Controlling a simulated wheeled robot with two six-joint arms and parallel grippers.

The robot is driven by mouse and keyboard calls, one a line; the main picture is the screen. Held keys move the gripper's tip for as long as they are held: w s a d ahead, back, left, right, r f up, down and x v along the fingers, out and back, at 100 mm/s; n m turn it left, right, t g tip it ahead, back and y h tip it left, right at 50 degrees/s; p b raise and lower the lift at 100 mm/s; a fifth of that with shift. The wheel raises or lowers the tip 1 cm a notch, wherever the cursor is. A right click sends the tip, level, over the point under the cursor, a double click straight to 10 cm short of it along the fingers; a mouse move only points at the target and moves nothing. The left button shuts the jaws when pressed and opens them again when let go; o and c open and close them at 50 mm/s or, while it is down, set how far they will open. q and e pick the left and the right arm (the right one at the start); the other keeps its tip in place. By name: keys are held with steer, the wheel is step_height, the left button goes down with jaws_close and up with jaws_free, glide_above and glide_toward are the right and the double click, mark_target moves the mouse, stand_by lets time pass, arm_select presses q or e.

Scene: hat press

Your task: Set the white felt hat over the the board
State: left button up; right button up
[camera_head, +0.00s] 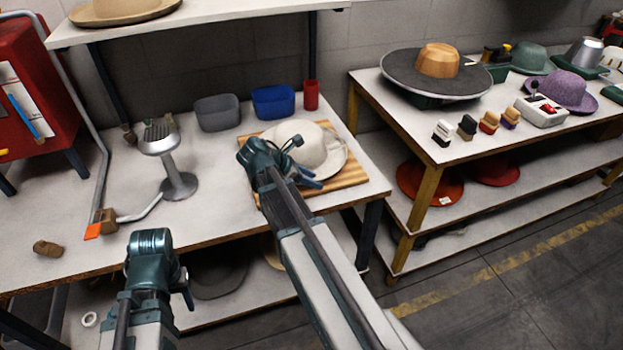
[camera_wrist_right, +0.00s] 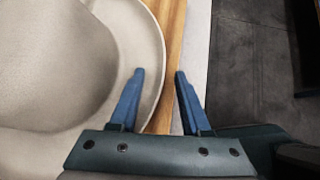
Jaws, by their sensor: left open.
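The white felt hat (camera_head: 312,138) sits crown up on the striped wooden board (camera_head: 352,180) on the left table; my right arm hides part of both. In the right wrist view, the hat's brim (camera_wrist_right: 150,60) lies over the board, whose edge (camera_wrist_right: 174,40) shows beside it. My right gripper (camera_head: 306,165) is over the near side of the hat. Its blue fingers (camera_wrist_right: 158,82) are apart, one over the brim and the other past the board's edge, with nothing clamped. My left gripper (camera_head: 184,285) is open and empty in front of the table's edge, away from the hat.
A metal stand (camera_head: 178,185), grey bin (camera_head: 217,113), blue bin (camera_head: 273,102) and red cup (camera_head: 311,95) stand on the left table. A shelf (camera_head: 215,18) hangs above. The right table holds a wide dark-brimmed hat (camera_head: 400,78), other hats and several brushes. A floor gap separates the tables.

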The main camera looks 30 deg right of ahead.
steer(key=s+p+v, duration=0.1)
steer(key=p+v, duration=0.8)
steer(key=v, duration=0.4)
steer(key=shift+w+a+r+p, duration=0.25)
steer(key=shift+w+p, duration=0.1)
steer(key=shift+w, duration=0.15)
stand_by(0.4)
steer(key=s+a+f+m+y, duration=0.3)
steer(key=s+a+m, duration=0.3)
steer(key=a, duration=0.5)
steer(key=s+a+f+m+y, duration=0.3)
steer(key=s+a+m, duration=0.3)
steer(key=a, duration=0.6)
steer(key=shift+s+t+y, duration=0.3)
steer(key=shift+s+y, duration=0.4)
steer(key=shift+y, duration=0.2)
